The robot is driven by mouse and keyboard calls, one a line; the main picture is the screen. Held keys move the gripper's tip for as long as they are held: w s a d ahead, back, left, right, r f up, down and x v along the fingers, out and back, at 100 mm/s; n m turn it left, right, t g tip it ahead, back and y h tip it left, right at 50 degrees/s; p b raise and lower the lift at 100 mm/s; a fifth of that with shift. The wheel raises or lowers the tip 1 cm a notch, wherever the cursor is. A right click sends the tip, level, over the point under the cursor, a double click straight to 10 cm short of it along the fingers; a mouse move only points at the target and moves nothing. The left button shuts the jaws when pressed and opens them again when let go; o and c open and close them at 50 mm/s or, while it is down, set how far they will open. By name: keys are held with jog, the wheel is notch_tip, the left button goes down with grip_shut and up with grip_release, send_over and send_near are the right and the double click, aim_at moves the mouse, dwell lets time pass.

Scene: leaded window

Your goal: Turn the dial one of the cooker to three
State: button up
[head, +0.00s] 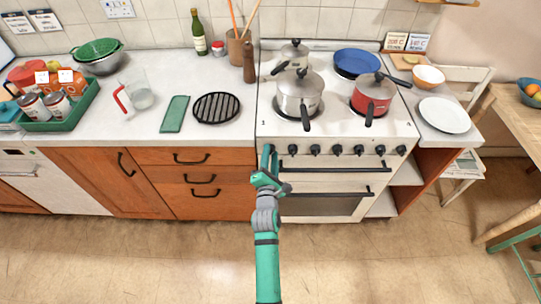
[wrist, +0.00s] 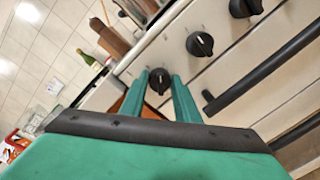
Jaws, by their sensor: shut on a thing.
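The cooker (head: 340,165) is cream, with a row of black dials along its front panel. Dial one (wrist: 158,81), at the far left of the row, is a round black knob with a small pale pointer mark. My gripper (head: 268,149) reaches up to the left end of this panel. In the wrist view, my gripper (wrist: 172,82) is shut on dial one, with one green finger on each side of it. In the head view the fingers largely hide this dial. The numbers around it are too small to read.
The second dial (wrist: 200,44) is close to the right of my fingers. A dark oven handle (head: 325,169) runs below the dials. A steel pot (head: 299,92) and a red pot (head: 372,95) stand on the hob. The floor in front is clear.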

jog(key=m, duration=0.7)
jog(key=shift+y, duration=0.3)
jog(key=m, duration=0.3)
jog(key=shift+d, duration=0.1)
jog(key=m, duration=0.3)
jog(key=shift+m+y, duration=0.4)
jog(key=m, duration=0.6)
jog(key=shift+f+y, duration=0.1)
jog(key=shift+y, duration=0.2)
jog(key=m, duration=0.6)
jog(key=shift+m, duration=0.3)
jog(key=o, duration=1)
jog(key=shift+f, duration=0.1)
jog(key=shift+o, duration=0.2)
